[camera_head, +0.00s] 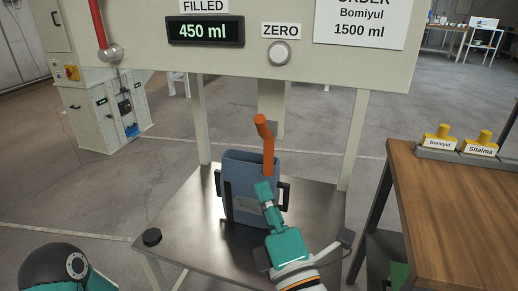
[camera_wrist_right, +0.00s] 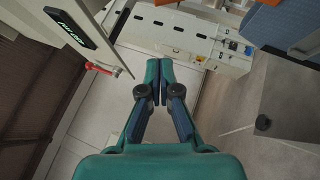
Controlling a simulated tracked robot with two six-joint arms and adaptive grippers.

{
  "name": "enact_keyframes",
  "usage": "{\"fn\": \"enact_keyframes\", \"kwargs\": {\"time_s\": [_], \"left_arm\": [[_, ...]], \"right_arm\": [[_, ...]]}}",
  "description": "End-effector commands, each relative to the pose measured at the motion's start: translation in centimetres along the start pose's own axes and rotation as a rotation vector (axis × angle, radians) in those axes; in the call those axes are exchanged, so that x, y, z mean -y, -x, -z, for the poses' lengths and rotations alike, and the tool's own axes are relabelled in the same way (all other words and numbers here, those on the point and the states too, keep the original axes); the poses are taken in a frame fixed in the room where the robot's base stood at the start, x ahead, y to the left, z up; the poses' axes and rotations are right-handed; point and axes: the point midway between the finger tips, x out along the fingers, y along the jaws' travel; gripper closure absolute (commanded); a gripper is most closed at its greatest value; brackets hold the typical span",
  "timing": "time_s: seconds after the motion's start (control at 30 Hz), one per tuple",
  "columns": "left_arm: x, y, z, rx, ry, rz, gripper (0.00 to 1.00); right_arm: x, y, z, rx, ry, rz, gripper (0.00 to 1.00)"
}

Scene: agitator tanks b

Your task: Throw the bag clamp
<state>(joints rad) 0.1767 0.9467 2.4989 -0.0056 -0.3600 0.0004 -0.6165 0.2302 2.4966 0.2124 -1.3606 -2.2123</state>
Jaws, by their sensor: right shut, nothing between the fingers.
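The bag clamp shows as an orange lever (camera_head: 266,148) standing up beside a blue-grey bag (camera_head: 237,170), its bent end tilted up and left. The bag stands on a metal table between dark brackets. My right gripper (camera_head: 263,190) is shut and empty, in front of the bag and below the lever; I cannot tell whether it touches either. In the wrist view the right gripper (camera_wrist_right: 159,78) has its fingers together, with the bag (camera_wrist_right: 280,22) and a bit of orange at the upper right. My left gripper is out of view.
The metal table (camera_head: 180,225) has a black knob at its left corner. Above is a panel with a 450 ml display (camera_head: 205,30), a zero button (camera_head: 279,52) and a red lever (camera_head: 98,25). A wooden table (camera_head: 450,200) with yellow-topped stamps stands right.

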Motion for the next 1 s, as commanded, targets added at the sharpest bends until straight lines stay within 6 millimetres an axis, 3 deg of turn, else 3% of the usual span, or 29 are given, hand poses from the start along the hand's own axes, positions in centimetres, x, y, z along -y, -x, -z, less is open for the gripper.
{"fn": "enact_keyframes", "kwargs": {"time_s": [0.27, 0.63, 0.8, 1.0], "left_arm": [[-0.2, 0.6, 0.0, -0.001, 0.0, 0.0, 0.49], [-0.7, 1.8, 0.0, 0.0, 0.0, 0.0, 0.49], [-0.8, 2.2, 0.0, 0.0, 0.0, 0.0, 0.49], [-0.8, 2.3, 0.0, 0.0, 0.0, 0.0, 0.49]], "right_arm": [[-0.6, -2.9, -0.1, 0.007, 0.021, -0.014, 1.0], [-0.6, -10.3, -0.1, 0.005, 0.019, -0.012, 1.0], [-0.6, -11.9, -2.1, 0.005, 0.019, -0.011, 1.0], [-0.6, -12.6, -2.8, 0.002, 0.018, -0.01, 1.0]]}}
